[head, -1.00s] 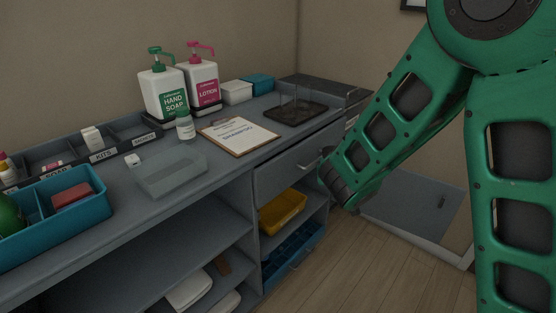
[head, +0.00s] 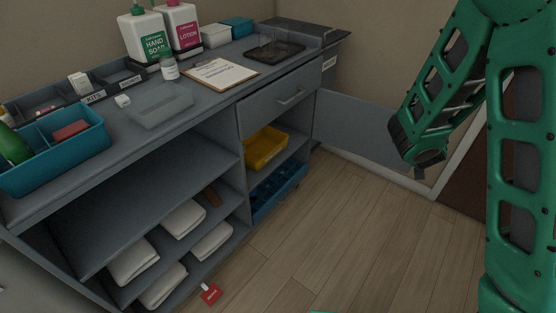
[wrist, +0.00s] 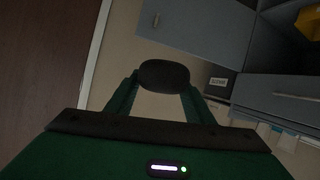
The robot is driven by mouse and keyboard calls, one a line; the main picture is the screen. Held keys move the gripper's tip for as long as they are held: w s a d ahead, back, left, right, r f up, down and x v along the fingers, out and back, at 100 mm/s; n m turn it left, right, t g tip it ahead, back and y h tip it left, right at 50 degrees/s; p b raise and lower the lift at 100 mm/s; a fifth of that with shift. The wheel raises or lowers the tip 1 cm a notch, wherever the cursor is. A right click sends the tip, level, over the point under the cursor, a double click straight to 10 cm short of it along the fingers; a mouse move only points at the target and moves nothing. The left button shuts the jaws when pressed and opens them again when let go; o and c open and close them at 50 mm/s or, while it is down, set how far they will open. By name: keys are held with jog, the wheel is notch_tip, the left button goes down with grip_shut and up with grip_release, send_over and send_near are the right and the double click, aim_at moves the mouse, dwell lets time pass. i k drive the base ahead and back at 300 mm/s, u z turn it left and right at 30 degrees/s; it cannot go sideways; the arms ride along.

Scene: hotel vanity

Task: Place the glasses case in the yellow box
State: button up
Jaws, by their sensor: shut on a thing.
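A dark, rounded oval glasses case (wrist: 163,76) is held between the two green fingers of my gripper (wrist: 162,84) in the wrist view. My gripper is shut on it, in the air, away from the furniture.
The vanity counter (head: 207,102) carries soap and lotion bottles, a clipboard (head: 219,73), a clear tray and a teal caddy (head: 60,147). A blue crate (head: 279,190) lies below the yellow box. Folded towels fill the lower left shelves. A red tag (head: 210,293) lies near the floor. The wooden floor ahead is clear.

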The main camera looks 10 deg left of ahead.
aim_at(259, 151)
jog(key=z, duration=0.45)
jog(key=k, duration=0.9)
jog(key=z, duration=0.4)
jog(key=i, duration=1.6)
jog(key=u, duration=0.75)
jog(key=i, duration=1.05)
jog(key=u, duration=0.4)
